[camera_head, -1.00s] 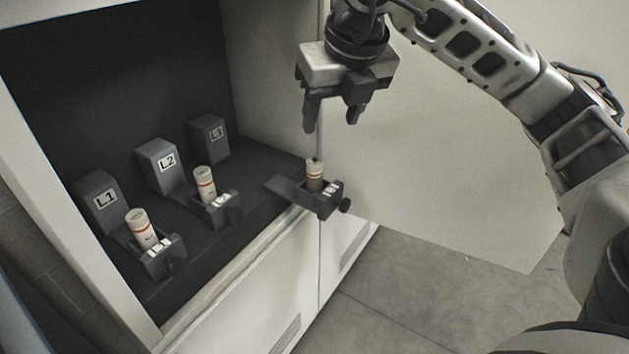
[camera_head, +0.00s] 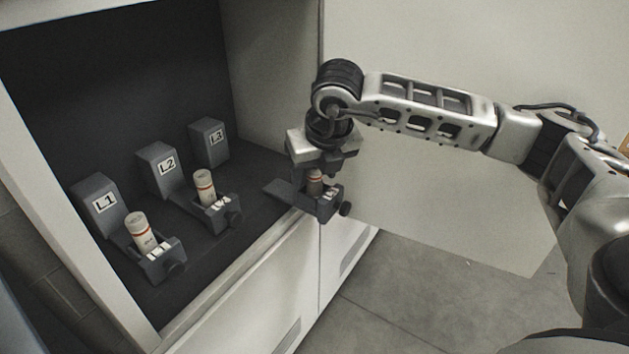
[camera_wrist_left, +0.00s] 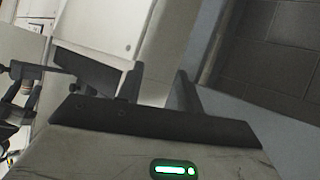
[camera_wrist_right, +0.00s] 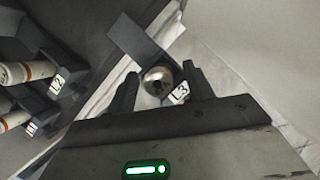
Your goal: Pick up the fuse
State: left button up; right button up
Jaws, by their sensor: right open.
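A pale fuse with a red band (camera_head: 315,184) stands upright in the pulled-out holder (camera_head: 325,206) at the cabinet's right front edge. My right gripper (camera_head: 317,182) is over it, pointing down, and hides part of it. In the right wrist view the fuse's round metal end (camera_wrist_right: 157,82) shows between the two spread fingers (camera_wrist_right: 160,85), beside an L3 label (camera_wrist_right: 180,92). The fingers are on either side of the fuse; contact is not clear. My left gripper shows only in the left wrist view (camera_wrist_left: 158,88), its fingers apart with nothing between them.
Two similar fuses stand in holders by the L1 block (camera_head: 98,193) and the L2 block (camera_head: 158,164). The L3 block (camera_head: 209,141) is further back. The open cabinet has a side wall (camera_head: 272,85) and a front edge (camera_head: 235,270). Floor (camera_head: 430,300) is clear at right.

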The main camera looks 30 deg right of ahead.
jog(key=shift+w+f, duration=0.2)
jog(key=shift+f, duration=0.25)
jog(key=c, duration=1.1)
jog(key=shift+r, duration=0.1)
